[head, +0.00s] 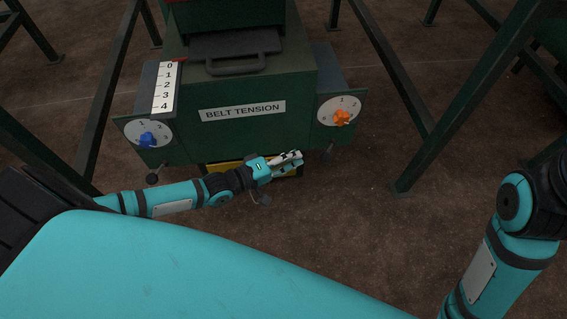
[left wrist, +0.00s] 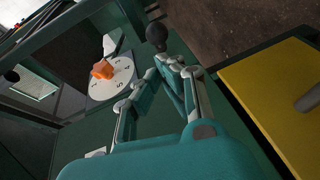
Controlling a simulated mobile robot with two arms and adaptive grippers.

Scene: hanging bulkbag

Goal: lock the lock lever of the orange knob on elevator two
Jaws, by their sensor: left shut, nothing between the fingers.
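The orange knob (head: 342,118) sits on a white numbered dial (head: 329,107) on the right side of the green belt tension machine (head: 240,128). A dark lever with a ball end (head: 326,155) hangs below that dial. My left gripper (head: 299,157) is shut and empty, to the left of this lever. In the left wrist view the orange knob (left wrist: 103,70) is left of the fingers. The lever's black ball (left wrist: 157,34) shows just beyond the fingertips (left wrist: 171,62); I cannot tell if they touch. My right gripper is not in view.
A blue knob (head: 148,140) on another dial, with its own ball lever (head: 152,179), is on the machine's left. A yellow panel (head: 226,166) is behind my left gripper. Green slanted frame legs (head: 470,90) stand at the right. Brown floor lies open in front.

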